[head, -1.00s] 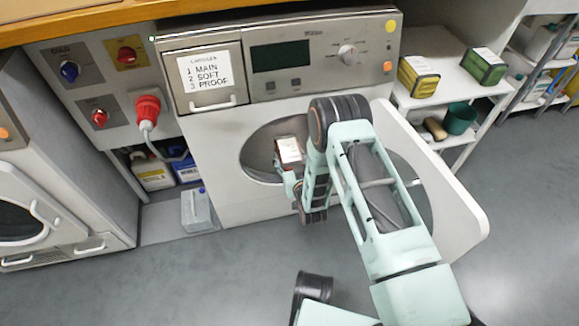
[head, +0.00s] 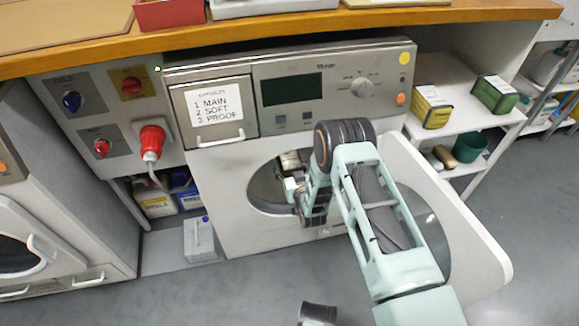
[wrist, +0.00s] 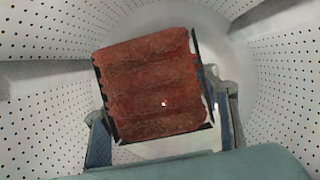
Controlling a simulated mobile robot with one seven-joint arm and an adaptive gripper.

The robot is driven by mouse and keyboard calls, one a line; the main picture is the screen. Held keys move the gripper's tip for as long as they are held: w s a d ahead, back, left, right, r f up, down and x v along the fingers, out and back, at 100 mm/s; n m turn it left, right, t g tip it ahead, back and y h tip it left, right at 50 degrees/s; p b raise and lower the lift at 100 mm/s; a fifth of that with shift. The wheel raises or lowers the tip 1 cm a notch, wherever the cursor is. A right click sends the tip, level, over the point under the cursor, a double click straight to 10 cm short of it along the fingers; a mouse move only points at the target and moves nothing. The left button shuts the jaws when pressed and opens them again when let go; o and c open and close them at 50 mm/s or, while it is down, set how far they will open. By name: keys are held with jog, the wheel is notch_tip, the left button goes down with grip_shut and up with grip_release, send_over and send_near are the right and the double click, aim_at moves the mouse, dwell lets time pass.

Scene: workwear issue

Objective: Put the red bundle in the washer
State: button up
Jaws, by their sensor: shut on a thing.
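The washer (head: 230,215) stands in the middle of the head view with its round front opening uncovered. Its white door (head: 475,245) is swung open to the right. My gripper (head: 293,183) is at the opening, partly hidden by my own arm. In the wrist view my gripper (wrist: 160,108) is shut on the red bundle (wrist: 150,75), a ribbed dark red block between the two fingers. The perforated drum wall (wrist: 45,60) surrounds the bundle.
The open door stands close to the right of my arm. A wooden counter (head: 440,14) runs above the washer, with a red tray (head: 170,13) on it. A shelf (head: 455,80) with yellow and green boxes is at the right. The grey floor in front is clear.

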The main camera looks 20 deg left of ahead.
jog(key=o, duration=1.5)
jog(key=shift+c, duration=0.2)
jog(key=shift+s, duration=0.1)
jog(key=v, duration=1.2)
jog(key=shift+r, duration=0.15)
